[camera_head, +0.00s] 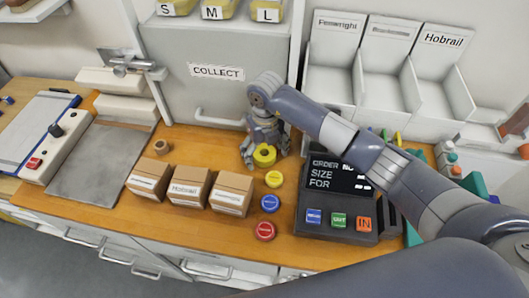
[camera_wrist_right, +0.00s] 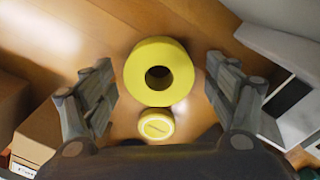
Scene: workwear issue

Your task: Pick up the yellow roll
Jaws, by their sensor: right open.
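The yellow roll (camera_head: 264,156) stands on the wooden counter in the head view, with its hole facing up. My right gripper (camera_head: 264,150) is over it, pointing down. In the right wrist view the yellow roll (camera_wrist_right: 159,71) lies between and slightly beyond the open fingers of my right gripper (camera_wrist_right: 160,90), with a gap on both sides. Neither finger touches it in that view. My left gripper is not in view.
A yellow button (camera_head: 274,179) sits just in front of the roll, with blue (camera_head: 270,203) and red (camera_head: 265,230) ones below. Cardboard boxes (camera_head: 189,187) stand to the left. A dark order terminal (camera_head: 338,200) stands to the right. The grey COLLECT panel (camera_head: 200,95) is behind.

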